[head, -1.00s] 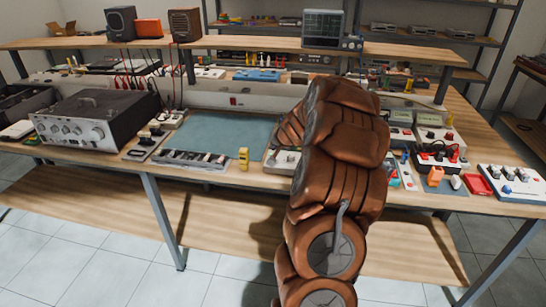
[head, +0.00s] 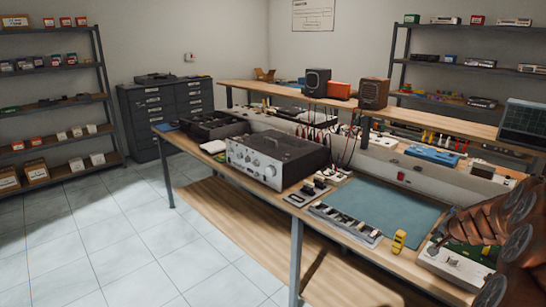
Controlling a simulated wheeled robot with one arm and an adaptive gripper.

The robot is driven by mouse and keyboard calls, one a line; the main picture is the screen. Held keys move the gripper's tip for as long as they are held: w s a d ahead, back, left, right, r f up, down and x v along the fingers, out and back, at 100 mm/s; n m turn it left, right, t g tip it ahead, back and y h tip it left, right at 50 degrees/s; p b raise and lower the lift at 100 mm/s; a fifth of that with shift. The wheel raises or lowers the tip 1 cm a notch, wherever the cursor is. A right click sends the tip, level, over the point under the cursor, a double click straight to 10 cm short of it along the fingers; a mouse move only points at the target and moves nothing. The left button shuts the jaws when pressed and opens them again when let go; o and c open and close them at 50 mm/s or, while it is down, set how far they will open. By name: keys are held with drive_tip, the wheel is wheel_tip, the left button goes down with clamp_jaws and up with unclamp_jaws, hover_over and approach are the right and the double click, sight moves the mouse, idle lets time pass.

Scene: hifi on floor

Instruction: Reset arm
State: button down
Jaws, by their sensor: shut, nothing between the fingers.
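My arm (head: 508,245), with brown, ribbed links, shows at the right edge of the head view. It is cut off by the frame and reaches over the right part of the workbench.
Drawer cabinets (head: 168,115) and shelves (head: 50,103) stand behind. The tiled floor at left is clear.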

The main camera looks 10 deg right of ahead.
drive_tip(key=w+a+r+n+y, duration=0.1)
drive_tip(key=a+r+n+y, duration=0.25)
drive_tip(key=a, duration=1.35)
drive_tip(key=s+a+r+n+g+y, duration=0.1)
drive_tip(key=s+a+n+g, duration=0.15)
drive_tip(key=a, duration=0.55)
drive_tip(key=s+a+r+n+g+y, duration=0.1)
drive_tip(key=s+a, duration=0.3)
drive_tip(key=a, duration=0.4)
drive_tip(key=s+a+n+g, duration=0.2)
drive_tip(key=s+a+n, duration=0.1)
drive_tip(key=s+a, duration=0.55)
drive_tip(key=s+a+n+g+h, duration=0.1)
drive_tip(key=s+g, duration=0.1)
drive_tip(key=s, duration=1)
drive_tip(key=s+a+f+n+g+h, duration=0.1)
drive_tip(key=s+g, duration=0.2)
drive_tip(key=s, duration=0.9)
drive_tip(key=shift+s+f+n, duration=0.15)
drive_tip(key=shift+f+n, duration=0.05)
drive_tip(key=shift+n, duration=0.2)
